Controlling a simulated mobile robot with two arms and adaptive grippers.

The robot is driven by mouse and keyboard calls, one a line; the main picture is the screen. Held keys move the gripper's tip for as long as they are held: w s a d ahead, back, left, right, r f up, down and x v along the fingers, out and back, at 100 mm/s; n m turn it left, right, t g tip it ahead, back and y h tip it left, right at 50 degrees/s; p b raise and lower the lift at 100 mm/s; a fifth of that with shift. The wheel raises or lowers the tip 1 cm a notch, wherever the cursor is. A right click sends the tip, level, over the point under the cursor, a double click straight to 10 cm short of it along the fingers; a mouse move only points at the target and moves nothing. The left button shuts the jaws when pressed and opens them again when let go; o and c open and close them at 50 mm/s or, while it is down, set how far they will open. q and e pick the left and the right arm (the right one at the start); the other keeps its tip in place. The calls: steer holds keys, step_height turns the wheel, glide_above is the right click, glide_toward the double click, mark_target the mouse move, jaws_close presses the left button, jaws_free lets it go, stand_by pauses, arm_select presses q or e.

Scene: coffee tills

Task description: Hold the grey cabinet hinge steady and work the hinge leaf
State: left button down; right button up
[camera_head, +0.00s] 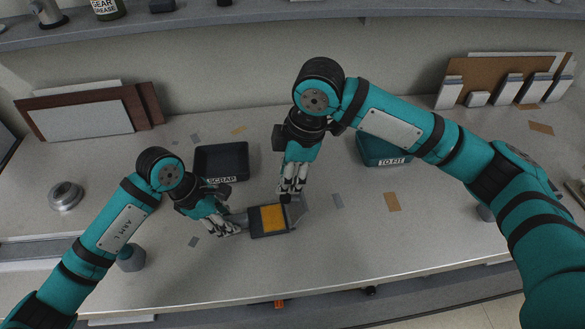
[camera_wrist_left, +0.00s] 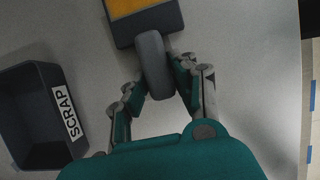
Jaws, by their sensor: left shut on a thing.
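The grey cabinet hinge (camera_head: 255,232) lies on the counter near its front middle, with an orange panel on its top. In the left wrist view the hinge (camera_wrist_left: 123,38) shows at the top, with a rounded grey end piece (camera_wrist_left: 153,62) towards me. My left gripper (camera_head: 233,223) is shut on that end piece from the left. A lighter grey leaf (camera_head: 299,214) sticks out at the hinge's right end. My right gripper (camera_head: 290,195) points down just above the hinge's right end, by the leaf. Whether its fingers touch the leaf is hard to see.
A dark SCRAP bin (camera_head: 221,162) stands behind my left gripper; a teal TO FIT bin (camera_head: 384,150) stands behind my right forearm. A round metal part (camera_head: 66,196) sits at the left. Flat coloured patches dot the counter. The front middle is mostly clear.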

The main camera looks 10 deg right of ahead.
steer(key=shift+n+g, duration=0.3)
steer(key=shift+n, duration=0.1)
steer(key=x, duration=0.6)
steer(key=shift+s+d+f, duration=0.15)
steer(key=shift+d+f, duration=0.05)
steer(key=shift+d, duration=0.05)
steer(key=c, duration=0.6)
steer(key=shift+a, duration=0.1)
